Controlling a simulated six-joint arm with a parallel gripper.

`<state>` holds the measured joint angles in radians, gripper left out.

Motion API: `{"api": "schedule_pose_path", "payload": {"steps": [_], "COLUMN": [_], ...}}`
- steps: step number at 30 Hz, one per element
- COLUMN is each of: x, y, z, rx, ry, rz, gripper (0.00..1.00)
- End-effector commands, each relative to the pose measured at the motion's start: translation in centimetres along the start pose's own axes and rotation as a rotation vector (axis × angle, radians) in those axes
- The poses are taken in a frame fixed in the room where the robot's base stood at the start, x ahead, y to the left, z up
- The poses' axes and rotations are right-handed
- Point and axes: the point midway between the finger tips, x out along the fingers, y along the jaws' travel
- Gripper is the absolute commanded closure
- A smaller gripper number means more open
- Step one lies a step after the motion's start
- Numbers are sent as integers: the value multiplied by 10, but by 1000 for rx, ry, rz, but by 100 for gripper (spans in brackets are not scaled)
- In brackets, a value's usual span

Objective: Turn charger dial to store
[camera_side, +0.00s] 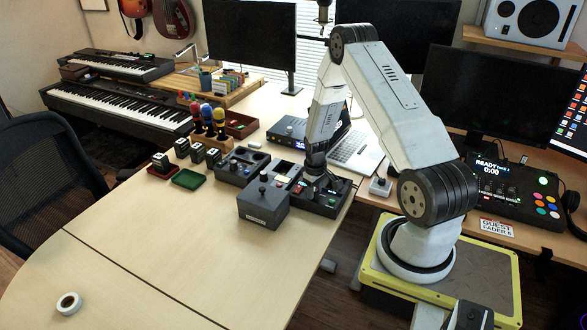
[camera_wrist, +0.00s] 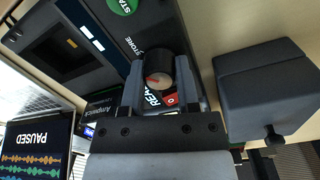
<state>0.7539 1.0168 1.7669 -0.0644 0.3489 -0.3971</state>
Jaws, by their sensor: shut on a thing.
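The charger (camera_side: 334,188) is a dark box on the desk, below my gripper (camera_side: 315,176) in the side view. In the wrist view its panel (camera_wrist: 150,32) carries the word STORE and a partly covered label that starts with REA. The dial (camera_wrist: 158,70) is a short black cylinder with a pale face and a red mark toward its left. My gripper (camera_wrist: 163,80) is shut on the dial, one finger on each side. In the side view the gripper hides the dial. I cannot tell exactly which label the mark faces.
A grey box with a knob (camera_side: 263,206) stands close in front of the charger, and to its right in the wrist view (camera_wrist: 265,88). A dark module (camera_side: 243,165) and an open laptop (camera_side: 357,152) are nearby. The front desk is mostly clear, with a tape roll (camera_side: 69,303).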

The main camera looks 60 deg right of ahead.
Motion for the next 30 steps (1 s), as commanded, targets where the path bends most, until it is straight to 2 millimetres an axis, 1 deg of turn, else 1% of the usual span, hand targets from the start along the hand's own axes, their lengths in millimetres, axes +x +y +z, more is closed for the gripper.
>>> {"api": "schedule_pose_path", "payload": {"steps": [4,5,6,8,17,22,26,30], "x": [-1,-1,-1,-1,0,-4,-11,-24], "y": [0,0,0,0,0,0,0,0], "z": [-2,-2,-2,-1,0,0,-1,-1], "rx": [2,1,1,1,0,0,0,0], "ry": [4,4,5,4,2,1,2,4], "rz": [1,1,1,1,0,0,1,2], "gripper": [100,57,44,25,24,24,24,24]}}
